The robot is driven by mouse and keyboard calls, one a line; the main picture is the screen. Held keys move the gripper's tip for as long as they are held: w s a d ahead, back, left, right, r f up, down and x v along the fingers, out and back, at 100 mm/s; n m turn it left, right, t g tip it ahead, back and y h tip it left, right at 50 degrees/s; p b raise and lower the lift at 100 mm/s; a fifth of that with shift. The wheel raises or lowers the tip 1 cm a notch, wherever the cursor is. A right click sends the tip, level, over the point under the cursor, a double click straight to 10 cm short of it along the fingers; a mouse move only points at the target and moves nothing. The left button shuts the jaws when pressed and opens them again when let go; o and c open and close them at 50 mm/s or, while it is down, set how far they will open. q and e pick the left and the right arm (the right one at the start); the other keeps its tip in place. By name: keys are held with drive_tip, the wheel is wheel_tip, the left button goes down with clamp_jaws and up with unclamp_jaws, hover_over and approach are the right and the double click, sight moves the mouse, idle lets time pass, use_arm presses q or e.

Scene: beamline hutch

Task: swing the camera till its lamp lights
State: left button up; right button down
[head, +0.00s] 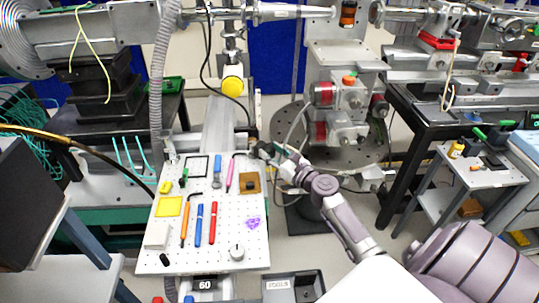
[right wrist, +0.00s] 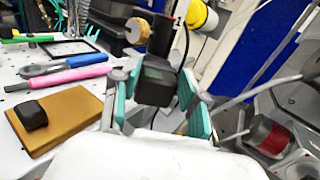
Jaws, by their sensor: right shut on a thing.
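The camera looks like a small black box (right wrist: 155,82) in the right wrist view, standing just beyond the right edge of the pegboard table. My right gripper (right wrist: 160,92) has its teal finger pads on either side of this box and is shut on it. A brass knob (right wrist: 138,31) and dark bracket parts sit just behind the box. In the head view my right gripper (head: 275,152) reaches in from the right to the table's far right corner, where the camera is small and dark. I cannot make out a lit lamp on it. My left gripper is out of view.
The white pegboard table (head: 225,255) carries pens, tools and a brown block (head: 249,184) close to my gripper. A yellow round part (head: 232,86) stands behind. A motor stage with red parts (head: 340,105) is to the right. A tools tray (head: 292,285) is in front.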

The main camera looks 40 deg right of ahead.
drive_tip(key=shift+w+d+r+h, duration=0.1)
drive_tip(key=shift+d+h, duration=0.05)
drive_tip(key=shift+d, duration=0.3)
drive_tip(key=shift+d+r+h, duration=0.1)
drive_tip(key=shift+d+h, duration=0.05)
drive_tip(key=shift+d, duration=0.25)
drive_tip(key=c, duration=0.7)
unclamp_jaws()
drive_tip(key=shift+d, duration=0.1)
drive_tip(key=shift+o, duration=0.5)
drive_tip(key=shift+w+d+f, duration=0.1)
drive_tip(key=shift+w+f, duration=0.05)
drive_tip(key=shift+f, duration=0.1)
drive_tip(key=shift+a, duration=0.2)
drive_tip(key=shift+s, duration=0.3)
drive_tip(key=s, duration=1.1)
drive_tip(key=shift+s+d, duration=0.25)
drive_tip(key=shift+d, duration=0.15)
